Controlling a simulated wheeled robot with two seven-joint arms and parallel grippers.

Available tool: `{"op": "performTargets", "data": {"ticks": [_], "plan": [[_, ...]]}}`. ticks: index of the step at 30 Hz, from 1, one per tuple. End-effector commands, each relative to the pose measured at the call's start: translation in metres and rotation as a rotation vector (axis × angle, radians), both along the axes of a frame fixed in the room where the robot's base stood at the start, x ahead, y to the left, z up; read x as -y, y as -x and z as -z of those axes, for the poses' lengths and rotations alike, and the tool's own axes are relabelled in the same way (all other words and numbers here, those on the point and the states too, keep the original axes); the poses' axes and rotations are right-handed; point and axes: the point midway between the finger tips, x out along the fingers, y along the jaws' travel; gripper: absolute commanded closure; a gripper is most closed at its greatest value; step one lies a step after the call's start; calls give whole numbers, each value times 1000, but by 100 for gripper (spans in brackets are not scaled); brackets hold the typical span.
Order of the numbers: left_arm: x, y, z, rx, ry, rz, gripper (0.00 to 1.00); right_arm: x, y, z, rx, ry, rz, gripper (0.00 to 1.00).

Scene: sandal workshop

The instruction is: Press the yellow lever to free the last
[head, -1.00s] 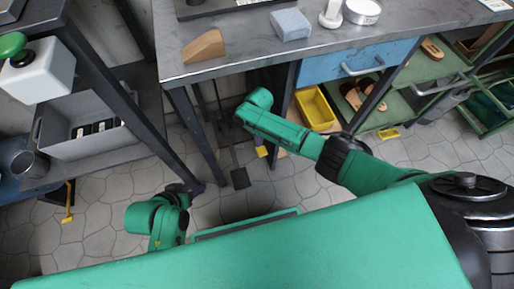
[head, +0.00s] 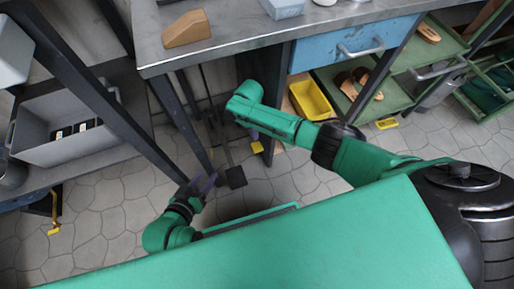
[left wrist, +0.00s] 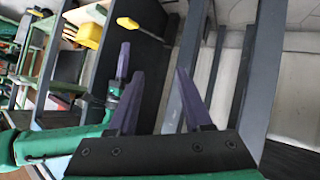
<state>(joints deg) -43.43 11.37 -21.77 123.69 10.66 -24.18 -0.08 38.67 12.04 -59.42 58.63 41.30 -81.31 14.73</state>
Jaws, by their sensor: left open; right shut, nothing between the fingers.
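A small yellow lever end (head: 257,147) shows low by the bench leg in the head view. It also shows in the left wrist view (left wrist: 127,23), on a thin metal bar. My right gripper (head: 254,133) points down just above it, mostly hidden by its own arm; its shut purple fingers show in the left wrist view (left wrist: 123,60). I cannot tell whether they touch the lever. My left gripper (head: 203,184) is open and empty near the floor, its fingers apart in the left wrist view (left wrist: 158,100). I cannot make out a last.
A grey bench (head: 235,30) bears a brown wedge (head: 186,28). A black pedal (head: 236,177) is near my left gripper. A yellow bin (head: 311,100) and green shelves with sandals (head: 362,83) are at right. A grey crate (head: 75,150) and another yellow pedal (head: 54,229) are at left.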

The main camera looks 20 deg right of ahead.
Motion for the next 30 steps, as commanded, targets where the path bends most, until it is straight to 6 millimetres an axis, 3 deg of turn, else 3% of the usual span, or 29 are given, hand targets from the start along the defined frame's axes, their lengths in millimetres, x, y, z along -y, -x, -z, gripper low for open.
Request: {"op": "performTargets", "data": {"ticks": [1, 6, 22, 30], "plan": [[6, 3, 15, 32, 31, -8, 50, 1, 1, 15, -1, 0, 0, 100], [13, 3, 29, 114, 98, -39, 50, 2, 3, 34, -1, 0, 0, 100], [13, 2, 36, 129, 110, -49, 50, 2, 4, 40, -1, -1, 0, 100], [13, 2, 62, 129, 110, -48, 50, 2, 4, 72, -1, 0, 1, 100]]}}
